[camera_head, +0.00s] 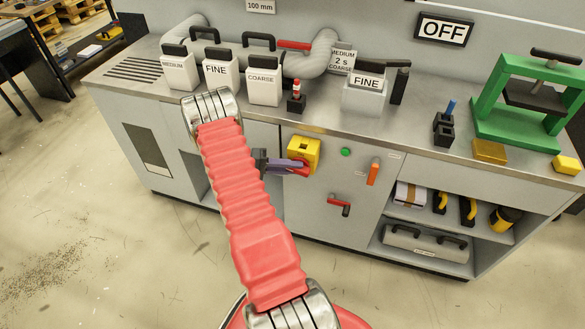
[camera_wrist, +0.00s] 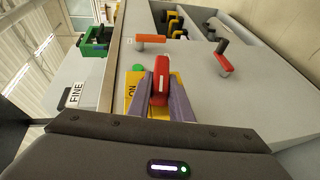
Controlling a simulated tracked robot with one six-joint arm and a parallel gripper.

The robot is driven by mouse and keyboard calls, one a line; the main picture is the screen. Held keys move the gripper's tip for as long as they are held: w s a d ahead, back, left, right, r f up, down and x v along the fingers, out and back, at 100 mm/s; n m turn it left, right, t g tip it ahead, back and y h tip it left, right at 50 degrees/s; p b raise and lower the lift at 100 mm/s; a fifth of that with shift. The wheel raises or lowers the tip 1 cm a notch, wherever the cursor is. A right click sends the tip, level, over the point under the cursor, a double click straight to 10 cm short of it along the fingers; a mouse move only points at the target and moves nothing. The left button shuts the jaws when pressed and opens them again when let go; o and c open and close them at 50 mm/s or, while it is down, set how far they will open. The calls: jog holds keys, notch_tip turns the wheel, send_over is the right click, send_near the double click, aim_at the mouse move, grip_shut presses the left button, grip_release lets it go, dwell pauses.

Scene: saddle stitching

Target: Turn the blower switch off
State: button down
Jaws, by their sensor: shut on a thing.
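A yellow switch box (camera_head: 304,150) with a red handle (camera_head: 302,170) is on the front of the grey cabinet. My gripper (camera_head: 293,166) reaches it from the left, its purple fingers at the handle. In the wrist view my gripper (camera_wrist: 160,88) has one finger on each side of the red handle (camera_wrist: 161,70) and is shut on it. The yellow plate (camera_wrist: 132,84) behind it shows the letters ON beside the left finger; the rest of the plate is partly hidden by the fingers.
A green button (camera_head: 346,152), an orange lever (camera_head: 373,172) and a red lever (camera_head: 340,205) sit to the right on the cabinet front. An OFF sign (camera_head: 444,29) hangs above the worktop. Labelled blocks and a green press (camera_head: 490,105) stand on top.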

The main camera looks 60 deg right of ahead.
jog(key=shift+w+f+n+g+h, duration=0.15)
jog(key=shift+f+n+g+h, duration=0.15)
jog(key=shift+n+g+h, duration=0.35)
jog(key=shift+g, duration=0.35)
jog(key=c, duration=1.6)
grip_release()
jog(key=v, duration=1.3)
jog(key=shift+w+a, duration=0.2)
jog(key=shift+w, duration=0.15)
